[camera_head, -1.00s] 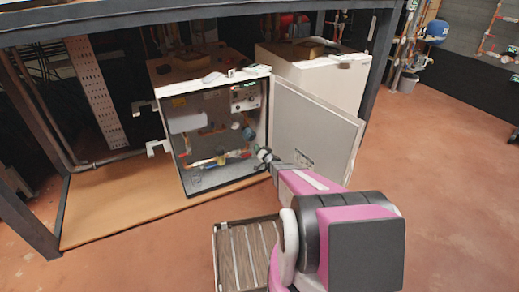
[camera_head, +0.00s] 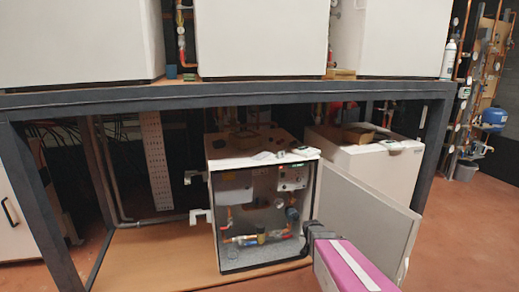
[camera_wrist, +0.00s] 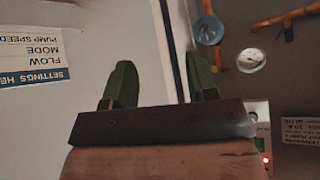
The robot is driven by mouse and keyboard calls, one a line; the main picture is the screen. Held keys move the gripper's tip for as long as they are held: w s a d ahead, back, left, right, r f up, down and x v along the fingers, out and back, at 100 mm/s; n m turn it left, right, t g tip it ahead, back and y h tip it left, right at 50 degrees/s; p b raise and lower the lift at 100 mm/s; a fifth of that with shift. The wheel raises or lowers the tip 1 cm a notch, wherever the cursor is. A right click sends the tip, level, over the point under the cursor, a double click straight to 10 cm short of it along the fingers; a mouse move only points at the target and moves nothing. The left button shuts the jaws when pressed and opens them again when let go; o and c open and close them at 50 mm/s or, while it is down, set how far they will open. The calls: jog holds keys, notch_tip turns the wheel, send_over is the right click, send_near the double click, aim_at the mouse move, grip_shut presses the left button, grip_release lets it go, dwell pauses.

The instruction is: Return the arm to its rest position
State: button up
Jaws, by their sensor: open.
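My arm, pink and white, reaches in from the lower right of the head view. Its dark gripper (camera_head: 312,232) is small there, in front of the open unit by the door's hinge side. In the wrist view my gripper (camera_wrist: 163,82) shows two green fingers standing apart with no object clearly between them. The open heat pump (camera_head: 262,205) has its pipes and gauge exposed. Its grey door (camera_head: 368,222) is swung open to the right, beside my arm. The wrist view shows a labelled pale panel at left and a gauge (camera_wrist: 251,60) at right.
A dark metal frame (camera_head: 230,98) spans above the unit, with white cabinets (camera_head: 262,38) on top. A second white unit (camera_head: 372,172) stands behind the door. The wooden base board (camera_head: 165,255) is bare at left. Open floor (camera_head: 465,225) lies at right.

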jog(key=s+a+r+n+g, duration=0.1)
jog(key=s+a+r+g, duration=0.1)
jog(key=s, duration=0.5)
jog(key=s+a+r+n+g+y, duration=0.1)
jog(key=s+a+r+g, duration=0.1)
jog(key=s, duration=0.6)
jog(key=s+a+r+n+g, duration=0.1)
jog(key=s+r+g, duration=0.3)
jog(key=s, duration=0.4)
jog(key=shift+a+r+n+y, duration=0.3)
jog(key=shift+a+r+y, duration=0.1)
jog(key=shift+a+r, duration=0.4)
jog(key=shift+d, duration=0.1)
